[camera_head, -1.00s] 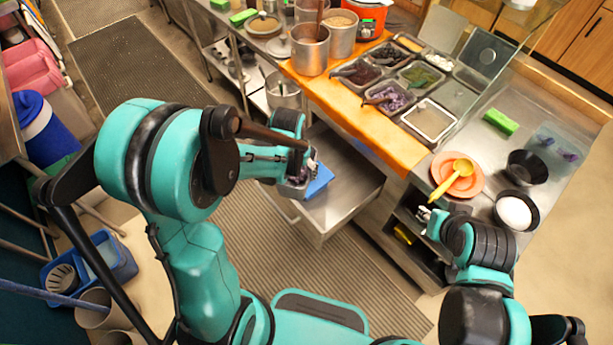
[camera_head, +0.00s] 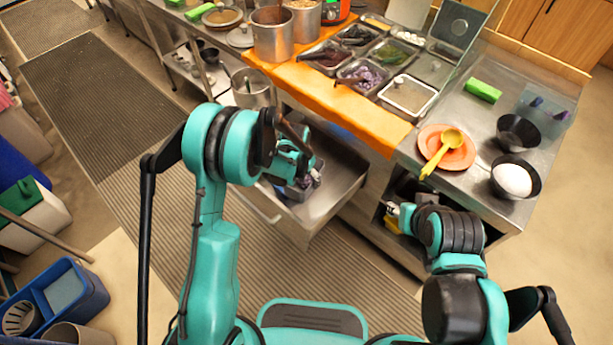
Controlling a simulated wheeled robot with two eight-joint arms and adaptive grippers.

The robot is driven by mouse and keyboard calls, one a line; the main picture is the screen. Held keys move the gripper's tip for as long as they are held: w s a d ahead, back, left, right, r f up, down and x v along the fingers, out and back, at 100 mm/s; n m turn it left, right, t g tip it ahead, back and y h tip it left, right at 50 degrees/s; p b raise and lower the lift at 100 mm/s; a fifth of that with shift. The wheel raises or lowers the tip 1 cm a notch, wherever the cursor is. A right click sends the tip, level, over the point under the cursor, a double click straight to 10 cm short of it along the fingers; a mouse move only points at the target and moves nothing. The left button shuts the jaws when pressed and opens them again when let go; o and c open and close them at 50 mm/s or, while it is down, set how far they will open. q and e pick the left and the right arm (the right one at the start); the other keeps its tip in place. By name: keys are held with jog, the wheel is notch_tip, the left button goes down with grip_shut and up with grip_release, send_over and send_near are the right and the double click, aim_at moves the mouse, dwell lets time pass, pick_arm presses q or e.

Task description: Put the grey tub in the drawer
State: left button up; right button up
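The grey tub (camera_head: 299,191), with something purplish in it, is at the open metal drawer (camera_head: 340,192), over its left part. My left gripper (camera_head: 313,172) is at the tub's rim and appears shut on it. The fingers are small and partly hidden by my arm. I cannot tell whether the tub touches the drawer floor. The right part of the drawer looks empty. My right gripper (camera_head: 393,212) is in front of the open cabinet under the counter, away from the tub. Its fingers are too small to tell their opening.
Above the drawer is the counter with an orange board (camera_head: 345,112) and several topping pans. An orange plate (camera_head: 447,148) with a yellow ladle and two black bowls stand at right. Ribbed mats (camera_head: 220,270) cover the floor below the drawer.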

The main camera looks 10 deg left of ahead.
pick_arm(q)
jog(key=d+f+b, duration=0.1)
jog(key=f+b, duration=0.1)
jog(key=f, duration=0.4)
jog(key=w+d+f+m+b, duration=0.1)
jog(key=d+f, duration=0.1)
jog(key=f, duration=0.4)
jog(key=w+d+f+m+b, duration=0.1)
jog(key=d+f+b, duration=0.1)
jog(key=f, duration=0.4)
jog(key=shift+w+f+b, duration=0.1)
jog(key=shift+b, duration=0.2)
jog(key=o, duration=1.1)
